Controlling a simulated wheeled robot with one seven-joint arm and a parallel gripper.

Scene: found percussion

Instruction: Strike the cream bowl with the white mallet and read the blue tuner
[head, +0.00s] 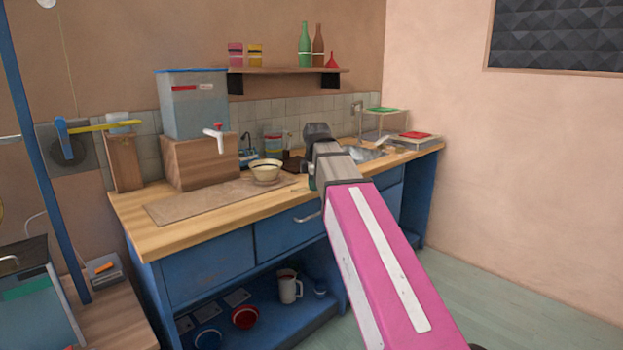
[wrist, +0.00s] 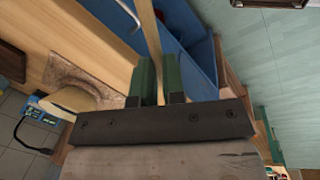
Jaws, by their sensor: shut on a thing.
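My gripper (head: 312,178) is at the front of the wooden counter, to the right of the cream bowl (head: 266,170). In the wrist view, its green fingers (wrist: 158,78) are shut on a pale wooden stick (wrist: 150,28), seemingly the mallet's handle. The stick runs out of the top of that view, and no white mallet head shows. The bowl also shows at the left of the wrist view (wrist: 88,98), apart from the fingers. The blue tuner (head: 247,154) stands behind the bowl; it also shows in the wrist view (wrist: 40,106). Its reading is too small to make out.
A grey water tank (head: 195,104) with a red-handled tap stands on a wooden block (head: 198,164) left of the bowl. A brown mat (head: 205,202) lies in front of it. A shelf (head: 300,70) with tins and bottles hangs above. A wire rack (head: 385,116) stands at right.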

